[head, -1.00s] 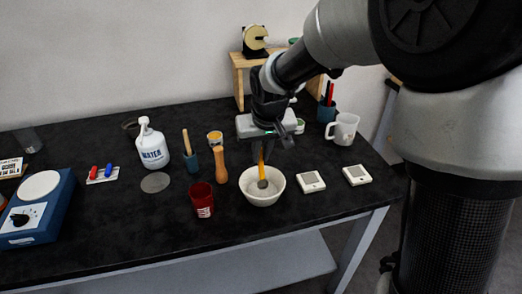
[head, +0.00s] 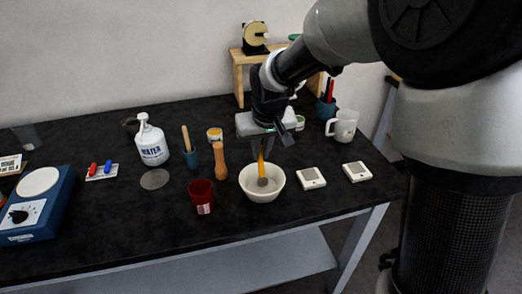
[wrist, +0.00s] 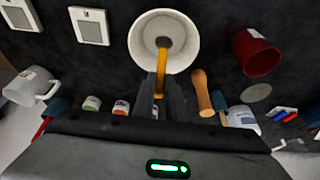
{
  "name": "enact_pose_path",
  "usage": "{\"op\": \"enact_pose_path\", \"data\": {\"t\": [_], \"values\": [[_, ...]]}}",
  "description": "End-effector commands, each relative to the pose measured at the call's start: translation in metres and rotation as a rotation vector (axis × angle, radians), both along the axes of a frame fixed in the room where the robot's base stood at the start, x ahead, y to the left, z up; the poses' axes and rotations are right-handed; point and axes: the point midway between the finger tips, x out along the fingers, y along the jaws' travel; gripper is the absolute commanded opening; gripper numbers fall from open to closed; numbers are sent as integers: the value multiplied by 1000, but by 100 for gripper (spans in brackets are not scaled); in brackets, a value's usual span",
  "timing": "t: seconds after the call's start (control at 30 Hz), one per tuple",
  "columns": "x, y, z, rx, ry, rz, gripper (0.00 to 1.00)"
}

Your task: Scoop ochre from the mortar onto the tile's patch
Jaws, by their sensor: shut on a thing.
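My gripper (head: 264,148) is shut on a scoop (head: 262,168) with an orange-yellow handle and a grey head. The scoop hangs steeply, its head inside the white mortar (head: 247,192). In the wrist view my gripper (wrist: 161,92) holds the handle, and the scoop (wrist: 163,43) reaches over the mortar (wrist: 136,38). I cannot make out ochre in the mortar or on the scoop head. Two white square tiles, a nearer one (head: 311,178) and a farther one (head: 356,172), lie right of the mortar, each with a greyish inner square.
A red cup (head: 201,195) and a wooden pestle (head: 220,160) stand left of the mortar. A white jug (head: 343,126) stands behind the tiles. A water bottle (head: 151,145), a grey disc (head: 154,179) and a blue device (head: 35,210) are farther left. The front table strip is clear.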

Motion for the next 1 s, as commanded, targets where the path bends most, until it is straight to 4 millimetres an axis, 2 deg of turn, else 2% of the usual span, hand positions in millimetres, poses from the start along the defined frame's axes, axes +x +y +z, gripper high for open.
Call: {"op": "enact_pose_path", "data": {"t": [1.0], "values": [[0, 0, -13, 0, 0, 0, 0]]}}
